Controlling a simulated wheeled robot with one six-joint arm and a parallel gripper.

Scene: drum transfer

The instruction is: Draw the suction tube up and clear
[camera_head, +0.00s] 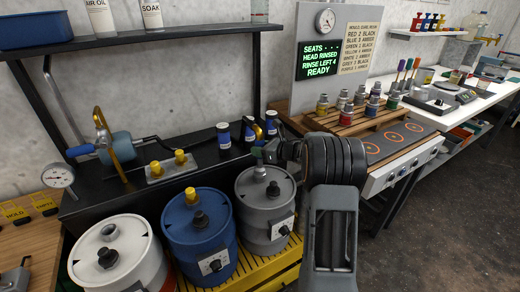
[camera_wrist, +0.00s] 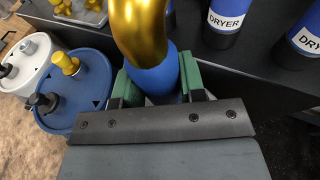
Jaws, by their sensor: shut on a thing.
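The suction tube has a curved brass-coloured top (camera_wrist: 140,25) and a blue collar (camera_wrist: 155,80). My gripper (camera_wrist: 155,92) is shut on the blue collar, with a green pad on either side. In the head view my gripper (camera_head: 266,152) is above the back of the grey drum (camera_head: 262,218), and the brass bend (camera_head: 258,132) shows just behind it. The tube's lower part is hidden in the wrist view. I cannot tell whether its lower end is inside the grey drum.
The blue drum (camera_head: 199,240) and white drum (camera_head: 118,255) stand left of the grey one. Blue dryer bottles (camera_head: 223,135) stand close behind my gripper on the black bench. A tray of small bottles (camera_head: 350,122) is at right.

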